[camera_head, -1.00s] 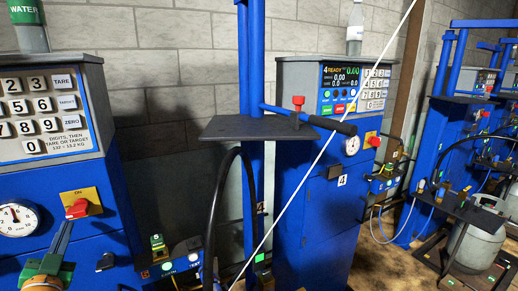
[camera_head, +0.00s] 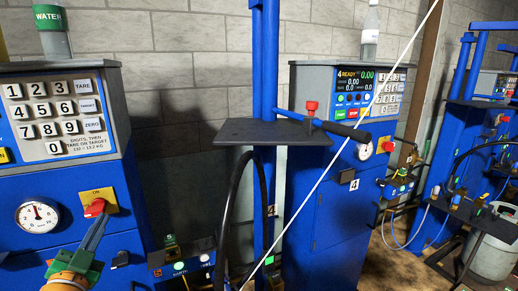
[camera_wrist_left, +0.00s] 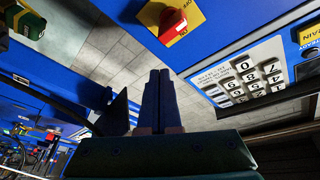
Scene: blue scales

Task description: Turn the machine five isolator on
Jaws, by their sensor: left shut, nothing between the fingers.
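The isolator is a red rotary knob (camera_head: 95,207) on a yellow plate (camera_head: 111,199) marked ON at its top, on the blue front of the left machine (camera_head: 75,180). It also shows at the top of the left wrist view (camera_wrist_left: 172,20). I cannot tell exactly which way the knob points. My left gripper (camera_head: 105,216) is shut and empty. In the head view its fingertips overlap the knob's lower right edge; whether they touch is unclear. In the left wrist view the shut fingers (camera_wrist_left: 158,75) show apart from the knob. My right gripper is not in view.
A pressure gauge (camera_head: 37,216) is left of the plate and a white keypad (camera_head: 55,115) above it. A dark shelf (camera_head: 272,131) on a blue post and machine four (camera_head: 325,200) are further right.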

